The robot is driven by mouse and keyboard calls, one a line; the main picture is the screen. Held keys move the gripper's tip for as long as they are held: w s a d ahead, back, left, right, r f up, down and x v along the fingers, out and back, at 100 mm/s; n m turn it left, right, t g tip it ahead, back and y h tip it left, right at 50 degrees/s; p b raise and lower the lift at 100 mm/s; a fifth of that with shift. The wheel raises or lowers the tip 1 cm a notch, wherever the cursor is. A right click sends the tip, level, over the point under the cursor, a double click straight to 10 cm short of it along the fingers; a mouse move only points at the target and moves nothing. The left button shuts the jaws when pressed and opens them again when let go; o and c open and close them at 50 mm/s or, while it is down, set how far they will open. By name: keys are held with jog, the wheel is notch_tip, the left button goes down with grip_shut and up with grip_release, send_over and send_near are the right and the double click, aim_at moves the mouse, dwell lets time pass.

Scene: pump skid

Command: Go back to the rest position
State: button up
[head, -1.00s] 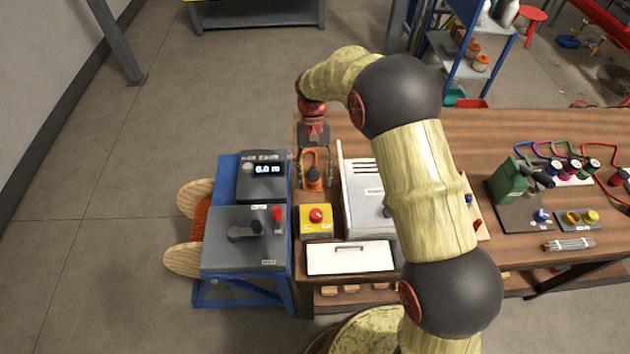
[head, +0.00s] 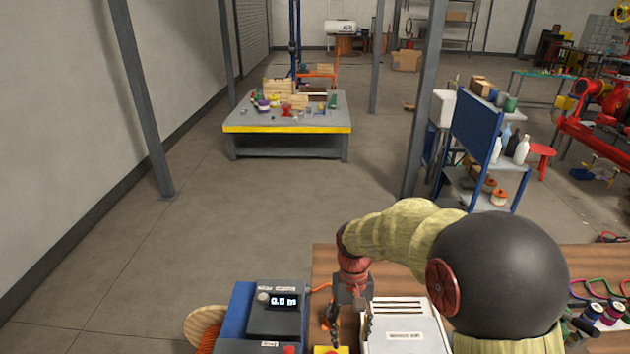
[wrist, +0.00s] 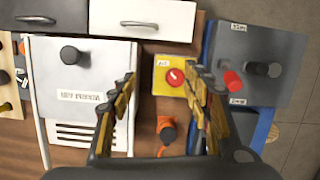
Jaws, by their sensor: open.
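My gripper (head: 351,332) hangs fingers-down over the left part of the wooden bench, beside the white slotted box. In the wrist view, its two fingers (wrist: 161,80) are spread apart with nothing between the tips. A yellow box with a red button (wrist: 175,78) shows beyond and between the fingertips, apart from them as far as I can tell. The arm reaches in from the lower right of the head view, bent at a dark round joint. The bottom edge of the head view cuts off the area below the fingers.
A white slotted box (head: 405,335) stands close right of my gripper. A meter with a display (head: 277,308) sits left on a blue stand. An orange-handled item (wrist: 167,131) lies near the fingers. A blue shelf (head: 478,135) stands behind the bench. Floor is open at back left.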

jog(key=s+d+r+t+b, duration=0.2)
jog(key=s+d+r+t, duration=0.2)
jog(key=s+r, duration=0.4)
jog(key=s+d+r+m+t+b, duration=0.1)
jog(key=s+d+r+t+b, duration=0.1)
jog(key=s+d+r+t, duration=0.2)
jog(key=s+d+r, duration=0.2)
jog(key=s+r, duration=0.2)
jog(key=s, duration=0.2)
jog(key=shift+s+r, duration=0.2)
jog(key=shift+r, duration=0.2)
jog(key=shift+c, duration=0.3)
